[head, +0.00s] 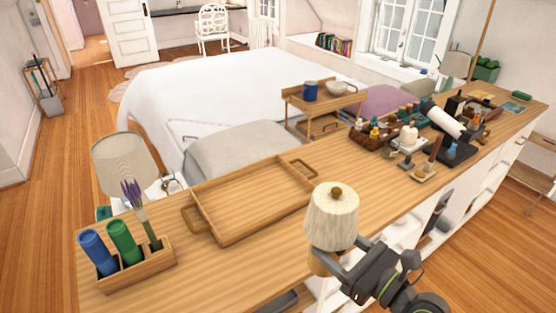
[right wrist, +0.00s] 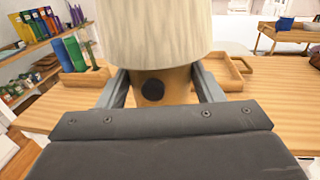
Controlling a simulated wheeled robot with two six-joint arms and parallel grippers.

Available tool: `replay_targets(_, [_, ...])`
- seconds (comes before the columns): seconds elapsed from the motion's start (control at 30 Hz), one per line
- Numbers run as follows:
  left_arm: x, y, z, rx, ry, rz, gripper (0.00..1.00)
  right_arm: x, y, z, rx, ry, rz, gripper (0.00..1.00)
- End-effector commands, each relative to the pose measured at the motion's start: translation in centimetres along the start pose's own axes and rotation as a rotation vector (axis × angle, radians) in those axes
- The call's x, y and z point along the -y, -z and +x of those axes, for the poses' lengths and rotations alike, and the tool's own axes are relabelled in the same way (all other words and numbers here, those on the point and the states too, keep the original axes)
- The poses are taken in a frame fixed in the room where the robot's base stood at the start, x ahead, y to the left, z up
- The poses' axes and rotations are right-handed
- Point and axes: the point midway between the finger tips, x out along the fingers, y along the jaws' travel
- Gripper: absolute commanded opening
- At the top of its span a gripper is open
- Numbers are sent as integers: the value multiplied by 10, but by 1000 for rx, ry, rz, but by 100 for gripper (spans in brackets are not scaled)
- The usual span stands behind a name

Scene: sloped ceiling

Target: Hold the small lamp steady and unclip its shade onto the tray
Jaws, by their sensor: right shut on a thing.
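The small lamp has a cream fabric shade (head: 332,218) with a brown knob on top, and a wooden base that shows below the shade in the right wrist view (right wrist: 155,82). It stands upright at the front edge of the wooden counter with its shade on. My right gripper (head: 326,262) is shut around the base, just under the shade, one finger on each side; a round black knob on the base faces the wrist camera. The wooden tray (head: 215,234) lies left of the lamp, its floor empty. My left gripper is not in view.
A wooden holder (head: 150,274) with blue and green cylinders and a lavender sprig stands at the counter's left end. Several small items crowd the right part, near a black stand (head: 459,146). Bare counter lies in front of the tray.

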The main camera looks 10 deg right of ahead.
Motion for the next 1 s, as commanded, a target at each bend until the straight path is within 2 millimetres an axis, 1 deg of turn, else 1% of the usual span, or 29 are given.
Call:
replay_targets(0.13, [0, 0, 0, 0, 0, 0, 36, -2, -1, 3, 3, -13, 0, 14])
replay_targets(0.27, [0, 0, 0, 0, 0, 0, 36, -12, 2, 11, 1, -69, 3, 14])
replay_targets(0.37, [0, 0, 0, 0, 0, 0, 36, -25, 3, 21, 5, -148, 4, 14])
replay_targets(0.7, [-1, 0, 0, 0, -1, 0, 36, -83, 11, 63, 11, -478, 2, 14])
replay_targets(0.9, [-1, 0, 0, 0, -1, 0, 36, -108, 16, 81, 7, -623, 3, 14])
replay_targets(1.0, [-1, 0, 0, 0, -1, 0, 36, -115, 18, 86, 7, -665, 1, 14])
